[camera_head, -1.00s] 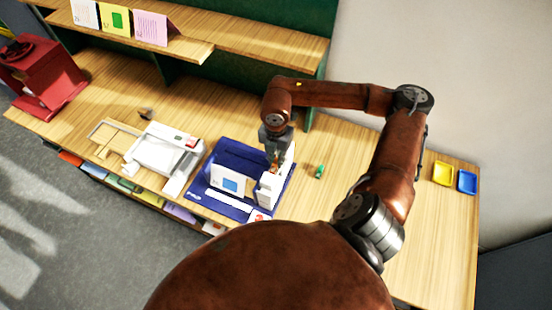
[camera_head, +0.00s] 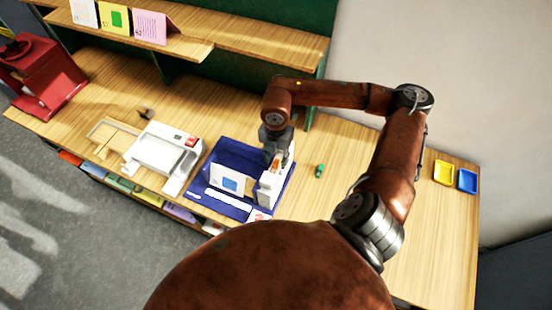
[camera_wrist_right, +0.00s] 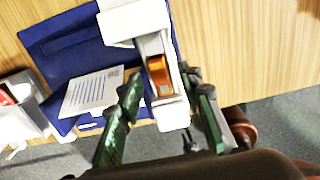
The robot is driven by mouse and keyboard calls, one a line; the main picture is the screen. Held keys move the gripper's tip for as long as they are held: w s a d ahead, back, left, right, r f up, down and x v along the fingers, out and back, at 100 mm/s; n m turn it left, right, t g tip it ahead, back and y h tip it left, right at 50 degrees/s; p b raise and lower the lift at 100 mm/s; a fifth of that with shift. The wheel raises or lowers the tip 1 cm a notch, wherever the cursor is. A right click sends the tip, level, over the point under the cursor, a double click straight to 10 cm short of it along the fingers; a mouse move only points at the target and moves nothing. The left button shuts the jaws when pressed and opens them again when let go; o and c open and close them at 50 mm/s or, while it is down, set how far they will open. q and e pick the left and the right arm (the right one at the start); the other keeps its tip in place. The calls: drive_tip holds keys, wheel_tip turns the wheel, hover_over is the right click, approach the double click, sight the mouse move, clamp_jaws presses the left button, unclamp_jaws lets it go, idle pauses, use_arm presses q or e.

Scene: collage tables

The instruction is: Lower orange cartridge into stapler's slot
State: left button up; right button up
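The white stapler (camera_head: 270,188) stands on a blue mat on the table. It also shows in the right wrist view (camera_wrist_right: 172,112), with a long slot in its top. The orange cartridge (camera_wrist_right: 159,75) lies within the slot, between its white walls; whether it sits fully down I cannot tell. My right gripper (camera_wrist_right: 160,82) is open, with its green fingers spread on either side of the stapler and visibly apart from the cartridge. In the head view the right gripper (camera_head: 271,156) is right at the stapler and partly hides it. My left gripper is not in view.
A printed card (camera_head: 229,181) stands on the blue mat (camera_head: 228,153) left of the stapler. A white machine (camera_head: 163,150) is further left. A small green object (camera_head: 319,171) lies to the right. Yellow (camera_head: 443,173) and blue trays (camera_head: 467,180) are at the far right.

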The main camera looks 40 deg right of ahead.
wheel_tip(320, 180, up, 12)
idle(0.4)
drive_tip(key=shift+f, duration=0.1)
idle(0.3)
